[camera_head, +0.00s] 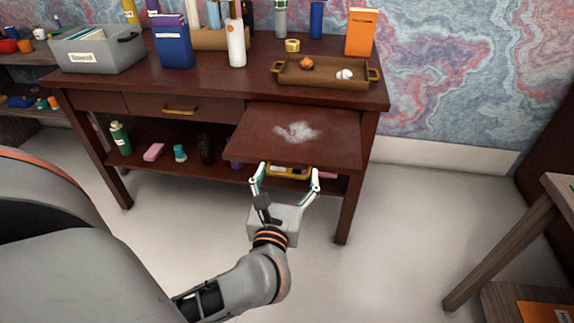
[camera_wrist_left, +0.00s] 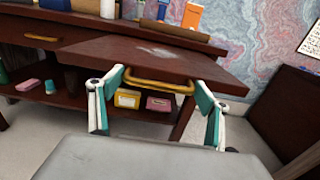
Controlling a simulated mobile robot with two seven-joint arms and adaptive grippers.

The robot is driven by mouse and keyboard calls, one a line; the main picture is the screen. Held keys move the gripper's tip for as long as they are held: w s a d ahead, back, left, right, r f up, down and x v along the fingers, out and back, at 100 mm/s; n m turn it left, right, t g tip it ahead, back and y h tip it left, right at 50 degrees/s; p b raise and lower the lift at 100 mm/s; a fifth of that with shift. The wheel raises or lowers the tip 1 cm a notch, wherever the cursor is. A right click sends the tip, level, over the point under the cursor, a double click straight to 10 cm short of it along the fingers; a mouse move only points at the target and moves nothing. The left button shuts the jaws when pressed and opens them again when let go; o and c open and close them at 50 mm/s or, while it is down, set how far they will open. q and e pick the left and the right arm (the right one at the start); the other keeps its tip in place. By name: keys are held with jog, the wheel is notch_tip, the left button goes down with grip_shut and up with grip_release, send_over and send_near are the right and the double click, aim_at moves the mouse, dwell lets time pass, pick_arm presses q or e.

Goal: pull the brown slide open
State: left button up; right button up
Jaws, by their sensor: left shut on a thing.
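The brown slide (camera_head: 310,155) is a flat dark red-brown board that sticks out from the right side of the desk front, with a pale white patch on its top. It also shows in the left wrist view (camera_wrist_left: 105,47). Its yellow handle (camera_wrist_left: 157,87) is on its front edge. My left gripper (camera_head: 289,174) is at the front edge, its fingers at the two ends of the handle and shut on it. In the head view the handle shows between the fingers. My right gripper is in neither view.
A closed drawer with a yellow handle (camera_head: 180,111) is left of the slide. The desktop holds a grey bin (camera_head: 100,58), a blue box (camera_head: 172,48), a white bottle (camera_head: 236,45) and a brown tray (camera_head: 318,82). Several items stand on the lower shelf. Floor in front is clear.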

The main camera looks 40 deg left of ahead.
pick_arm(q)
jog(key=shift+s+d, duration=0.4)
jog(key=shift+s, duration=0.05)
jog(key=o, duration=1.3)
jog(key=shift+w, duration=0.1)
jog(key=v, duration=1.2)
jog(key=shift+a, duration=0.1)
